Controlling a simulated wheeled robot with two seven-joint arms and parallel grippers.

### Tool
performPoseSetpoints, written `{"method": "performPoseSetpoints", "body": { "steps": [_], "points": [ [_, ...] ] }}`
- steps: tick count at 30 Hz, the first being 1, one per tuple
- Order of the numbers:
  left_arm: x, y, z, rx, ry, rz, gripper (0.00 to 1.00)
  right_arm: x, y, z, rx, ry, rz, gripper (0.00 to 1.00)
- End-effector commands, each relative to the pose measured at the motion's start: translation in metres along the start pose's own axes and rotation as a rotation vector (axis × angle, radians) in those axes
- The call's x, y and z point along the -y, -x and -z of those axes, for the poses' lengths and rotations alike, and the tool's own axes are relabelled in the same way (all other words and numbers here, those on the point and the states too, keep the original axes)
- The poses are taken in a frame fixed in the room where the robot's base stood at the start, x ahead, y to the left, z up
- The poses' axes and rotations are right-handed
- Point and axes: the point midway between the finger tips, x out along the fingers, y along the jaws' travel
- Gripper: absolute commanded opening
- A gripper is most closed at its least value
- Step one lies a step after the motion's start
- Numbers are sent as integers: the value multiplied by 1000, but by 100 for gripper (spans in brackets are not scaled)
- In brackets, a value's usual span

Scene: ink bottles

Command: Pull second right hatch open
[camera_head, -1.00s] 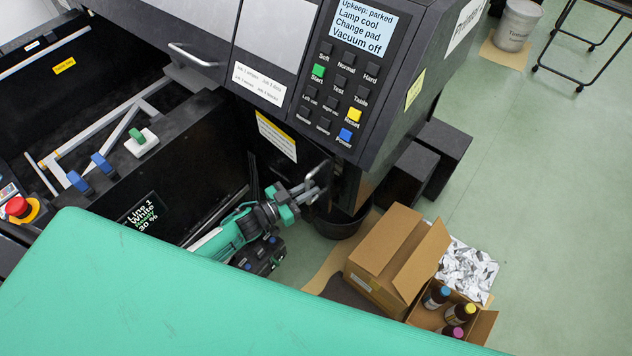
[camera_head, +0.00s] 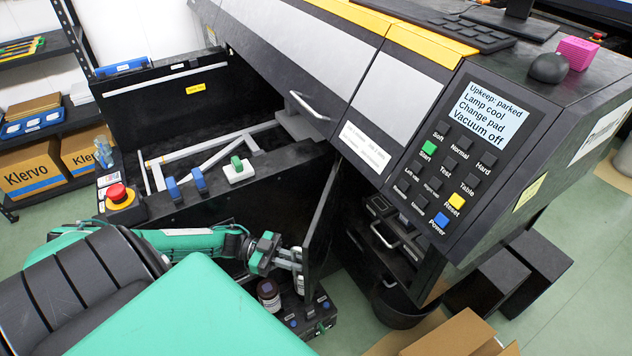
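The hatch (camera_head: 321,220) is a black panel on the printer's front, below the control panel. It is swung out and seen nearly edge-on, with the dark compartment behind it exposed. My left gripper (camera_head: 292,258) reaches in from the left, against the hatch's left face near its free edge. Its fingers appear closed around the hatch handle, which they mostly hide. Inside the opening are dark shelves and a metal handle (camera_head: 384,236). My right gripper is not in view.
A dark bottle (camera_head: 268,293) stands below my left gripper, beside a black unit with buttons (camera_head: 308,318). A black bin (camera_head: 400,307) stands under the opening. A cardboard box (camera_head: 452,334) is at the lower right. A red emergency button (camera_head: 118,195) is at the left.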

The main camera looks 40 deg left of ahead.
Motion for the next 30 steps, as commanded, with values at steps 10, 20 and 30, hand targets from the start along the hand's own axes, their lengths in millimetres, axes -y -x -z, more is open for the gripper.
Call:
{"method": "performPoseSetpoints", "body": {
  "steps": [10,20,30],
  "points": [
    [4,28,0,1,0,1,0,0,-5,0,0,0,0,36],
    [5,30,0,1,0,2,0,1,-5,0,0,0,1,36],
    [4,29,0,0,0,1,29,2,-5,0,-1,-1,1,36]
  ]
}}
